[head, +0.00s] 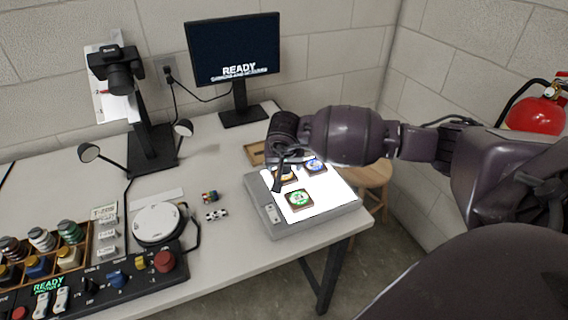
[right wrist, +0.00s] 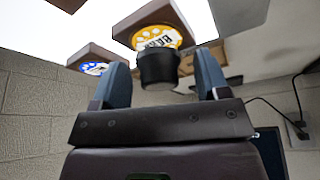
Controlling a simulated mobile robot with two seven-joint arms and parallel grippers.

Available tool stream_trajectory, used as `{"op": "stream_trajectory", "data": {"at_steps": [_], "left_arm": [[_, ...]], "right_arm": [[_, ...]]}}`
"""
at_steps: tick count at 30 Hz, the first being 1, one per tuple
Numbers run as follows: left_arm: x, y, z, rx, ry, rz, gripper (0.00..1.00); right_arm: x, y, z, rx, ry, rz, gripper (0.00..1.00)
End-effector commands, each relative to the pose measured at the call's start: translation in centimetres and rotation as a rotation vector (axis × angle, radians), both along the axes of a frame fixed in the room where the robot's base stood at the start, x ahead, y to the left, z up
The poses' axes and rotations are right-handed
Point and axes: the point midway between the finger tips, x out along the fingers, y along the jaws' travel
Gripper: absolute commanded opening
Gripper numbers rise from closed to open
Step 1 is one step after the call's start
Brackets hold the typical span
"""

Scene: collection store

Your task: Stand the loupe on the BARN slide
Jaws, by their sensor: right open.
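The loupe (right wrist: 158,70) is a short black cylinder. In the right wrist view, which looks upside down, it stands against the face of the slide with a yellow label (right wrist: 157,36), covering part of it. The lettering there is partly hidden but looks like BARN. My right gripper (right wrist: 163,62) is open, with one finger on each side of the loupe and visible gaps. In the head view, my right gripper (head: 279,174) is over the light pad (head: 330,205) and hides the loupe and most of the yellow slide (head: 287,179). My left gripper is not in view.
A green-label slide (head: 299,198) and a blue-label slide (head: 315,166) lie on the pad. A wooden tray (head: 255,153) is behind it. The monitor (head: 235,50), camera stand (head: 152,140) and control box (head: 110,285) stand farther left. A stool (head: 370,175) is beyond the table's right edge.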

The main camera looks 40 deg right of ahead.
Motion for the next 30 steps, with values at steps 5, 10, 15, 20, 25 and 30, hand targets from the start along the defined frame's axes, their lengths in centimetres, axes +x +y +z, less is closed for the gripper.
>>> {"op": "stream_trajectory", "data": {"at_steps": [5,10,15,20,25,30], "left_arm": [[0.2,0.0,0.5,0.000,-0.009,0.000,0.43],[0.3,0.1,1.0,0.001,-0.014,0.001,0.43],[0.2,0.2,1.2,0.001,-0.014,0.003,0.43],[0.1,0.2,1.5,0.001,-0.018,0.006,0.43],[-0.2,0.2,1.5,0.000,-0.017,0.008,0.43],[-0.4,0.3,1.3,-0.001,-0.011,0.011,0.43]], "right_arm": [[-0.3,0.2,1.6,-0.001,-0.004,0.001,0.69],[-1.2,0.9,4.6,-0.001,-0.008,0.002,0.69],[-2.3,1.6,7.6,-0.002,-0.006,0.002,0.69],[-3.1,2.2,9.8,-0.002,-0.004,0.001,0.69],[-3.5,2.6,11.1,0.000,-0.003,0.001,0.69],[-3.7,2.7,11.4,0.000,0.000,-0.001,0.69]]}}
